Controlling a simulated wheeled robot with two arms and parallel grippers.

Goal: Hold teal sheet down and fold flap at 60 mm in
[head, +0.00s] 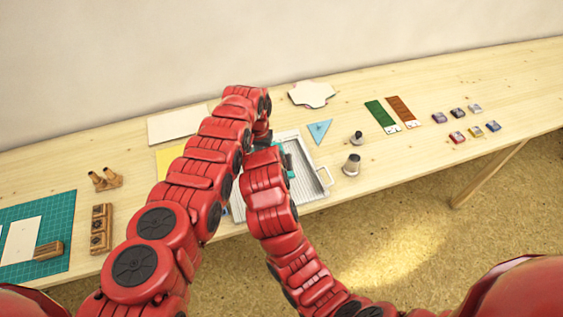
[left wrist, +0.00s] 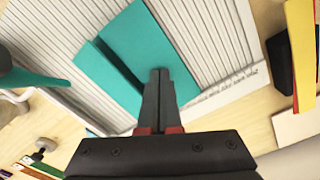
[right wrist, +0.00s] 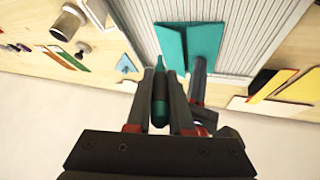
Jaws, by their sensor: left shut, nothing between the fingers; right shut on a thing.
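The teal sheet (left wrist: 142,42) lies on a pale ribbed tray (left wrist: 215,25). A crease runs along it and a narrower flap (left wrist: 108,75) stands at a different angle beside the main panel; how far it is folded I cannot tell. My left gripper (left wrist: 159,75) is shut and empty, its tips at the sheet's main panel. My right gripper (right wrist: 160,72) is shut on a slim dark-teal tool (right wrist: 160,100), apart from the sheet, which also shows in the right wrist view (right wrist: 203,42).
Several inkpads (head: 457,137) are farther right. A yellow sheet (head: 170,160) lies to the left. A green cutting mat (head: 58,208) is at far left. The right table end is clear.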

